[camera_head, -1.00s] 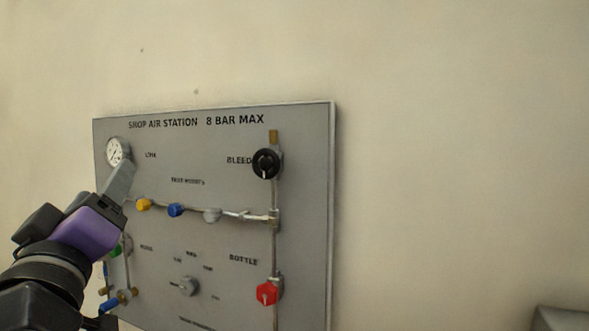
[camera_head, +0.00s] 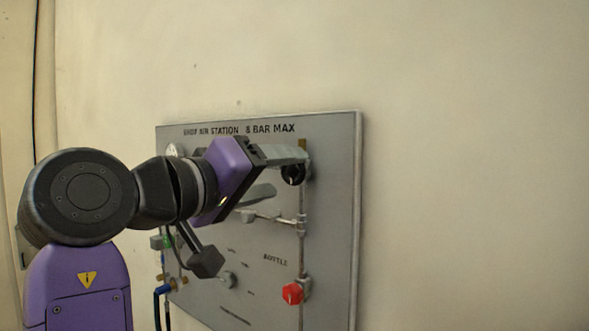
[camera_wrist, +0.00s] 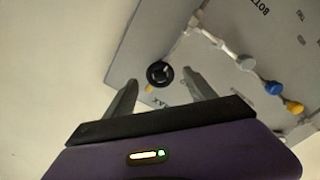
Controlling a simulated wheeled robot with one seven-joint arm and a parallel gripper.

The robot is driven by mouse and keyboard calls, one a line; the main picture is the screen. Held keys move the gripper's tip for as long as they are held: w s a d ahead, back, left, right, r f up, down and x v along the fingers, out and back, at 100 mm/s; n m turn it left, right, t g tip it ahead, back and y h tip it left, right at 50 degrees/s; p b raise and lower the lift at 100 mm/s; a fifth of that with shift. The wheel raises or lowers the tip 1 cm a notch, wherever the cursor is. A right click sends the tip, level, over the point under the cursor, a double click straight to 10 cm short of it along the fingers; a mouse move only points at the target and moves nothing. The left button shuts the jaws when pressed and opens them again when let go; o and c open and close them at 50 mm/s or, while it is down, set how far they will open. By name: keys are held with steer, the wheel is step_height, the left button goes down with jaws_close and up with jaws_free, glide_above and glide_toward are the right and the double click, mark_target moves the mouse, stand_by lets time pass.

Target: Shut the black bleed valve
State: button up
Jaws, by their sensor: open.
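The black bleed valve (camera_head: 293,175) is a round knob on the pipe at the panel's upper right. One finger hides its upper part in the head view. In the wrist view the black knob (camera_wrist: 159,74) shows whole, a dark ring with a lighter centre. My gripper (camera_head: 288,172) is open and empty, its fingers pointing at the panel. In the wrist view the two fingertips of my gripper (camera_wrist: 160,80) lie on either side of the knob. I see no contact, and I cannot tell how far the tips are from the panel.
The grey panel (camera_head: 335,220) is on a pale wall. A red knob (camera_head: 292,293) sits lower on the same pipe. Blue (camera_wrist: 273,88) and yellow (camera_wrist: 294,107) knobs show on a side pipe. The wall right of the panel is clear.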

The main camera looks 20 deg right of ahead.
mark_target(291, 173)
steer(key=shift+p+x, duration=0.3)
steer(key=shift+x, duration=1.9)
steer(key=shift+c, duration=0.2)
steer(key=c, duration=1.3)
